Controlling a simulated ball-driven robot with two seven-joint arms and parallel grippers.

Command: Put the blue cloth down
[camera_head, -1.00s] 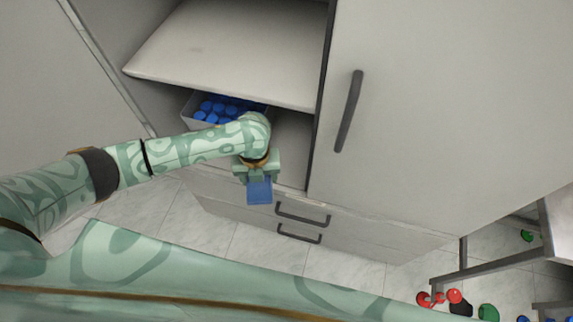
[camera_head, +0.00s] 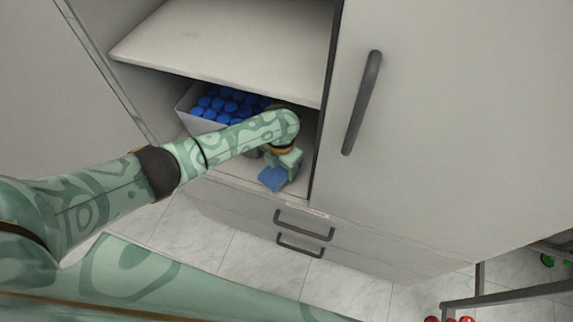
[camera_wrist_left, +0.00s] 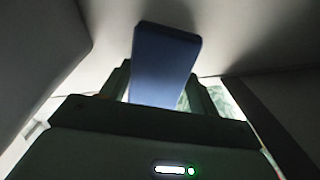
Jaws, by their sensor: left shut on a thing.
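The blue cloth (camera_head: 272,178) is a small flat blue piece at the front edge of the lower cabinet compartment. My left gripper (camera_head: 284,166) is shut on it. In the left wrist view the cloth (camera_wrist_left: 163,65) stands out from between the two fingers (camera_wrist_left: 160,88). I cannot tell from the head view whether the cloth touches the compartment floor. My right gripper does not show.
A grey bin (camera_head: 188,121) of several blue caps stands in the lower compartment, left of my gripper. A shelf (camera_head: 225,50) is above. A closed door with a dark handle (camera_head: 361,103) is at right; two drawer handles (camera_head: 303,225) are below.

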